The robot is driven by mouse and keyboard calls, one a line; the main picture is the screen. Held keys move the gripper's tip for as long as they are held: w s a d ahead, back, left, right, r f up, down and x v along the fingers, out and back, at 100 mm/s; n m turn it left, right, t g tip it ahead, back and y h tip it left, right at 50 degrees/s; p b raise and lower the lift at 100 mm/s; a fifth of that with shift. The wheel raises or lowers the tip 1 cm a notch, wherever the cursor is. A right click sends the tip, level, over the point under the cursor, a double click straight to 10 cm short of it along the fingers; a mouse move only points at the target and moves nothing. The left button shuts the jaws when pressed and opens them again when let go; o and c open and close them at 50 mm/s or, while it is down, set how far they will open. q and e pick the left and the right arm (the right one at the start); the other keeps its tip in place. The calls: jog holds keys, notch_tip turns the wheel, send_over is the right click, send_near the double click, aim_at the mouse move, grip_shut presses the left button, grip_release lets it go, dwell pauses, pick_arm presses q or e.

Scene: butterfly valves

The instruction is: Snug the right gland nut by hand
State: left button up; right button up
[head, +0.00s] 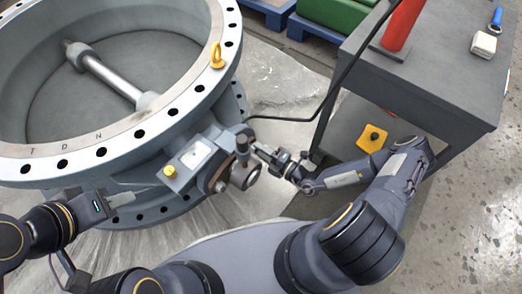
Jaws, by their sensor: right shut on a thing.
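The large grey butterfly valve (150,128) fills the left and middle. Its neck carries a bracket with a white plate (196,154), and a round shaft end (246,175) faces me. My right gripper (256,150) reaches in from the right and is shut at the right side of the neck, on what looks like the right gland nut (243,144). The nut is small and partly hidden by the fingers. My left gripper (122,198) is beside the valve's lower left side, apart from the neck. Its fingertips are too small to tell open from shut.
A dark grey cart (440,75) stands at the right, with a red cone-shaped object (402,25), a white block (484,44) and a blue-handled item (496,18) on top. A yellow object (372,138) lies on its lower shelf. A black cable (290,117) runs from the cart toward the valve.

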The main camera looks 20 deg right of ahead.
jog(key=shift+f+m+b, duration=0.15)
jog(key=shift+m+b, duration=0.25)
jog(key=shift+m, duration=1.7)
jog(key=shift+f+m+b, duration=0.15)
jog(key=shift+m+b, duration=0.2)
jog(key=shift+m, duration=1.75)
jog(key=o, duration=0.7)
jog(key=shift+s, duration=0.1)
jog(key=p+v, duration=0.1)
jog(key=v, duration=0.6)
jog(key=shift+s+d+p, duration=0.2)
jog(key=shift+s+p, duration=0.1)
jog(key=shift+p, duration=0.1)
